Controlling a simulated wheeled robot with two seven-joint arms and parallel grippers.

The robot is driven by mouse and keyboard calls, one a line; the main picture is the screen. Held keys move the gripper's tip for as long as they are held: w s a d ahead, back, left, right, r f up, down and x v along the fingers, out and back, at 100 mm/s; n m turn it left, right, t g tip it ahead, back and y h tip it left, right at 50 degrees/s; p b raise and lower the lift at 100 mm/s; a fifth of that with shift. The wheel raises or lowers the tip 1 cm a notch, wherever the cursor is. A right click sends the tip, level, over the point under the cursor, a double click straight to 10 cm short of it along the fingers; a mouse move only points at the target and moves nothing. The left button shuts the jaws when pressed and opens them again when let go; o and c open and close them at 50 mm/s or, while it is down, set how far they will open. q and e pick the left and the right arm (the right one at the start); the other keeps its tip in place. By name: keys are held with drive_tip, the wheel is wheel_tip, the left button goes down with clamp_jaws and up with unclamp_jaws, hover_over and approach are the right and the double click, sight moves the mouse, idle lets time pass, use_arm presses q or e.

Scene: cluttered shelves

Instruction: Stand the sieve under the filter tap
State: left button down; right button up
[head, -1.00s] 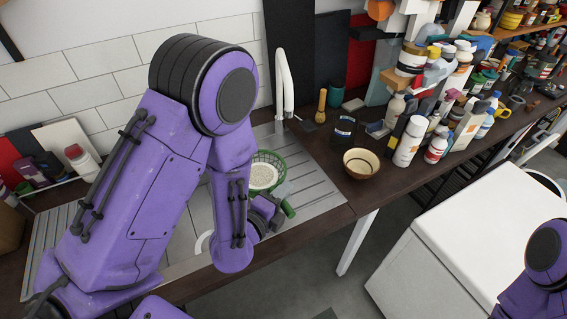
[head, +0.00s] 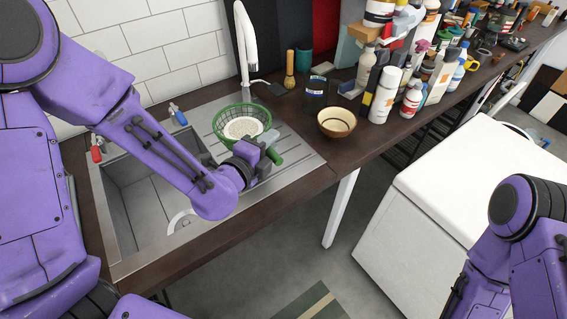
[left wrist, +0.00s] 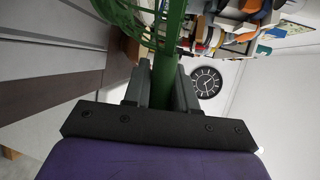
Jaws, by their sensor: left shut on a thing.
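The sieve (head: 218,143) is a green mesh basket with a pale speckled round area inside. It is at the right side of the sink, over the ribbed drainboard. My left gripper (head: 260,158) is shut on its green handle (head: 273,154); the handle also runs between the fingers in the left wrist view (left wrist: 174,50). The filter tap (head: 242,52), white with a curved neck, stands just behind the basket. I cannot tell whether its spout is directly above the basket, or whether the basket touches the drainboard. My right gripper is out of view.
The sink basin (head: 135,205) lies left of the sieve, with a red-handled (head: 96,150) and a blue-handled (head: 178,116) item at its rim. A bowl (head: 337,122) stands right of the drainboard. Several bottles crowd the counter beyond. A white appliance (head: 440,210) stands at right.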

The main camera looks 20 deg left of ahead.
use_arm(q)
drive_tip(key=w+f, duration=0.3)
drive_tip(key=w+d+f, duration=0.1)
drive_tip(key=w+f, duration=0.2)
drive_tip(key=shift+w+d+p, duration=0.15)
drive_tip(key=shift+d+p, duration=0.05)
drive_tip(key=shift+p, duration=0.15)
wheel_tip(320, 180, down, 3)
drive_tip(key=shift+w+r, duration=0.1)
drive_tip(key=shift+w+f, duration=0.1)
drive_tip(key=shift+f, duration=0.3)
